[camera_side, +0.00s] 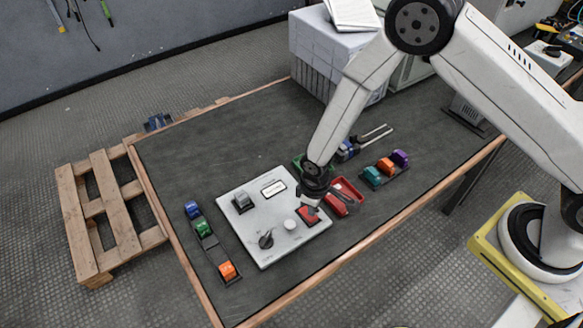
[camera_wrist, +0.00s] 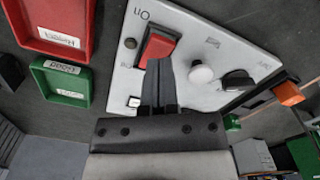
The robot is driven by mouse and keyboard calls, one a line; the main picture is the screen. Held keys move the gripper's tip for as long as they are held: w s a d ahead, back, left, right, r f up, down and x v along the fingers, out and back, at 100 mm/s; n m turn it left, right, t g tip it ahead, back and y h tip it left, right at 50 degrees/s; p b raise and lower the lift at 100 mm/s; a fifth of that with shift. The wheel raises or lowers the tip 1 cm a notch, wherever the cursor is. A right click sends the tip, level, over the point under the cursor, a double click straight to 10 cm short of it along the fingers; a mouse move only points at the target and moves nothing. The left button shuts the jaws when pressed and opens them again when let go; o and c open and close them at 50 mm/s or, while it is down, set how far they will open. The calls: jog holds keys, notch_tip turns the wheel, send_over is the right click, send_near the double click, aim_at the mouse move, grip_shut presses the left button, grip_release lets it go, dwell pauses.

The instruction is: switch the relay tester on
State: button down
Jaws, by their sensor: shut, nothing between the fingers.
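The relay tester is a white panel (camera_side: 262,218) lying on the dark table, and part of it fills the wrist view (camera_wrist: 190,35). A red rocker switch (camera_wrist: 158,43) sits near its edge, with "On" printed beside its far end; the switch also shows in the side view (camera_side: 309,217). My gripper (camera_wrist: 158,64) is shut and empty. Its fingertips are over the near end of the red switch; I cannot tell whether they touch it. The panel also carries a white round button (camera_wrist: 201,73), a black knob (camera_wrist: 237,80) and a grey switch (camera_side: 242,201).
A red bin (camera_side: 345,197) and a green bin (camera_wrist: 62,82) stand close beside the panel. A rail with coloured blocks (camera_side: 203,228) lies left of the panel, another (camera_side: 384,169) to its right. The table's far left (camera_side: 190,150) is clear.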

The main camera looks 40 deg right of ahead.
jog(key=shift+f, duration=1.3)
dwell(1.3)
jog(key=shift+r, duration=3.5)
jog(key=shift+d+r, duration=0.25)
jog(key=shift+r, duration=0.2)
jog(key=s+d+r+m+t, duration=0.1)
jog(key=s+d+r+m, duration=0.2)
jog(key=d+r, duration=0.4)
jog(key=s+d+r+m+t, duration=0.1)
jog(key=s+d+r+m, duration=0.2)
jog(key=s+d+r, duration=0.3)
notch_tip(320, 180, up, 5)
jog(key=shift+d+t, duration=0.3)
jog(key=shift+d, duration=0.85)
